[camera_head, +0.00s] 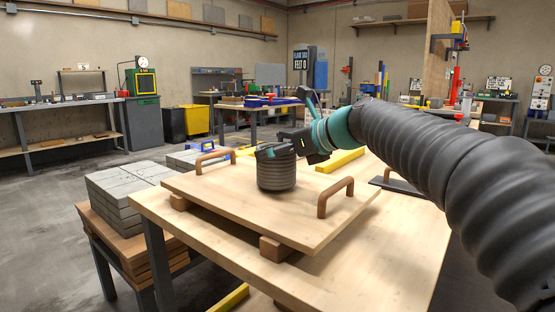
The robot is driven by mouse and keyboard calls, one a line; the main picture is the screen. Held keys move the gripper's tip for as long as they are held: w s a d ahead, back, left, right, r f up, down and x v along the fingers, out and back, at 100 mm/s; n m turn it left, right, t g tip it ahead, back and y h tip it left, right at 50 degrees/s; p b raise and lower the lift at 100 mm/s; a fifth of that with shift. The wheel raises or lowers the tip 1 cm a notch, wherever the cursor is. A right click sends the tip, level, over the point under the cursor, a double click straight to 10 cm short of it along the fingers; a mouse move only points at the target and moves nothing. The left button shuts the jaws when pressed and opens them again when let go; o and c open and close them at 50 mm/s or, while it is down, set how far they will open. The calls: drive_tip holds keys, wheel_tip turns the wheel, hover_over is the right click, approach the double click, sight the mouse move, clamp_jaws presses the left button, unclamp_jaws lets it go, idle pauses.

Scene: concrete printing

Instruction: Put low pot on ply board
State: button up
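The low pot (277,173) is dark grey, round and ribbed, and stands upright over the middle of the ply board. Its base looks to be on the board or very close to it. The ply board (235,207) is a pale wooden sheet with two brown handles, raised on wooden blocks on the table. My gripper (270,150) comes in from the right, with its teal-tipped fingers at the pot's rim. The fingers overlap the rim, and I cannot tell whether they grip it or stand open around it.
The pale wooden table (370,262) has bare room at the front right. A yellow bar (340,160) and a dark flat tool (397,186) lie behind the board. Grey blocks (122,190) are stacked on a low stand at the left. My arm covers the right side.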

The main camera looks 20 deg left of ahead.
drive_tip(key=shift+f, duration=0.3)
drive_tip(key=shift+f, duration=0.15)
drive_tip(key=o, duration=1.5)
drive_tip(key=shift+c, duration=0.2)
drive_tip(key=shift+s+d, duration=0.1)
drive_tip(key=shift+d, duration=0.1)
drive_tip(key=v, duration=1.1)
drive_tip(key=shift+d+r+p, duration=0.2)
drive_tip(key=shift+d+p, duration=0.05)
drive_tip(key=shift+p, duration=0.15)
drive_tip(key=shift+s, duration=0.15)
